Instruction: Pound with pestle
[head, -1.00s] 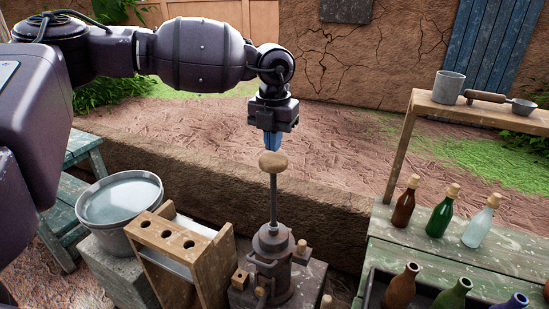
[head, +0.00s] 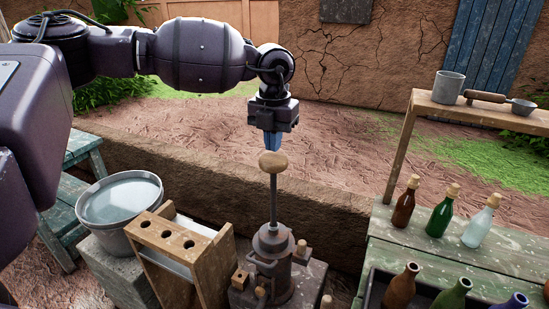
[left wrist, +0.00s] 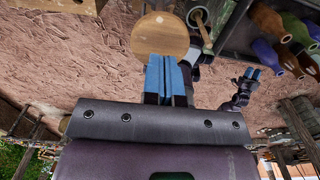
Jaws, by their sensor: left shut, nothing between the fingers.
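The pestle (head: 273,200) stands upright, a dark rod with a round wooden knob on top, its lower end inside the dark metal mortar (head: 272,246). My left gripper (head: 273,147) is shut and empty, pointing down directly above the knob, with its blue fingertips at or just over the knob's top. I cannot tell whether they touch. In the left wrist view the knob (left wrist: 160,34) is a wooden disc just beyond the shut blue fingers (left wrist: 168,75). My right gripper (left wrist: 251,73) shows small in that view, with blue fingertips; its opening is unclear.
Left of the mortar are a wooden rack (head: 172,236) with holes and a grey bucket (head: 121,203) of water on a block. A green table (head: 450,258) at the right carries corked bottles (head: 440,212) and a tray of bottles. A low mud wall (head: 325,208) runs behind.

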